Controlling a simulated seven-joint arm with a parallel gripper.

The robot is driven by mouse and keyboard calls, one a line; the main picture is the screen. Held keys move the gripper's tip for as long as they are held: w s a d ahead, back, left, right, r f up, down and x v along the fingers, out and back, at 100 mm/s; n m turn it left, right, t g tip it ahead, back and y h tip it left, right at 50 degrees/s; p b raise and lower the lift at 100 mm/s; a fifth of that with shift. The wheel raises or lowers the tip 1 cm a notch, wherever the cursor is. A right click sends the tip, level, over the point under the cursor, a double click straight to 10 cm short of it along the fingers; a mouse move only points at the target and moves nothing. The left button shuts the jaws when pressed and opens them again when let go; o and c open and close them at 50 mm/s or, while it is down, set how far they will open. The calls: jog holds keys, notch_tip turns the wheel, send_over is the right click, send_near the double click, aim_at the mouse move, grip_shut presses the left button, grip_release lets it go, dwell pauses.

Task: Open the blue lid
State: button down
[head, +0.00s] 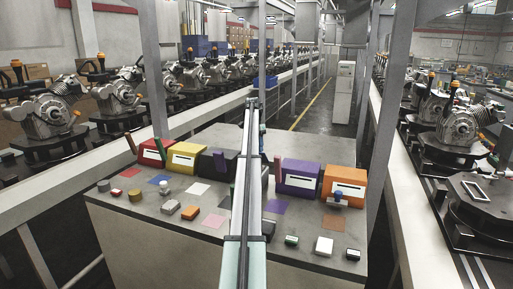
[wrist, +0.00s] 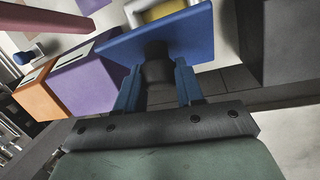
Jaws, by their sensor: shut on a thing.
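The blue lid (wrist: 125,42) is a flat blue panel in the upper middle of the wrist view, tilted in the picture. A dark knob or handle (wrist: 157,72) stands out from its near face. My gripper (wrist: 158,84) has its two blue fingers closed on this handle, one on each side. Behind the lid, part of a pale frame with a yellow inside shows; I cannot tell whether the lid touches it. In the head view my arm covers the middle of the bench and hides the lid and the fingertips.
A purple box (head: 300,184) and an orange box (head: 345,190) stand right of my arm. Red (head: 152,153), yellow (head: 185,158) and black (head: 213,168) boxes stand left. Small parts and coloured squares lie on the grey bench (head: 125,212). A dark block (wrist: 285,40) sits right in the wrist view.

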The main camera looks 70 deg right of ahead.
jog(key=c, duration=0.7)
grip_release()
jog(key=shift+d+f, duration=0.1)
jog(key=shift+s+a+f+h, duration=0.1)
jog(key=shift+a+f+h, duration=0.15)
jog(key=shift+a+h, duration=0.4)
jog(key=shift+a+f+h, duration=0.2)
jog(key=shift+a+h, duration=0.35)
jog(key=shift+a, duration=0.15)
jog(key=w+a+r+h, duration=0.35)
jog(key=a+r, duration=0.35)
jog(key=r, duration=0.4)
jog(key=w+a+f, duration=0.4)
jog(key=w+a, duration=0.1)
jog(key=w, duration=0.2)
jog(key=w+a+f+n+t, duration=0.1)
jog(key=w+a+f, duration=0.3)
jog(key=w, duration=0.3)
jog(key=w+a+f+n+t+y, duration=0.1)
jog(key=w+a+f, duration=0.4)
jog(key=w+a, duration=0.2)
jog(key=shift+w, duration=0.2)
jog(key=shift+f, duration=0.1)
